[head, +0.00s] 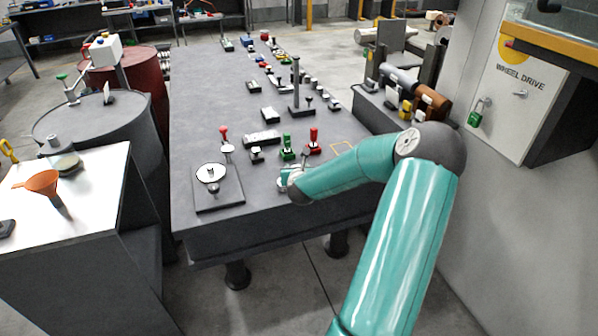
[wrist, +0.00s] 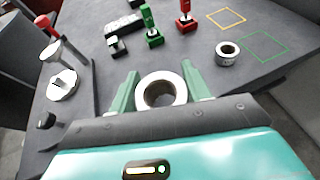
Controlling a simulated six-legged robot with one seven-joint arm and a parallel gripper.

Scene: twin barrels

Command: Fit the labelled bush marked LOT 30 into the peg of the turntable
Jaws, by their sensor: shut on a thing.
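My gripper (wrist: 161,90) is shut on a metal bush (wrist: 181,88), a short pale ring with its open bore facing the wrist camera, between two green fingers. No label on this bush is readable. In the head view my gripper (head: 287,180) is low over the near part of the bench, right of the turntable (head: 205,167). The turntable is a pale round disc on a dark square plate, with a dark knob at its front. In the wrist view a pale disc (wrist: 62,88) stands left of the held bush, apart from it. A second bush (wrist: 226,59) stands on the bench; its marking is too small to read.
Green (head: 287,150) and red (head: 313,145) upright fixtures stand just beyond my gripper. A red-knobbed lever (head: 224,132) stands behind the turntable. Yellow and green outlines (wrist: 262,46) mark the bench top at right. More parts stand farther back.

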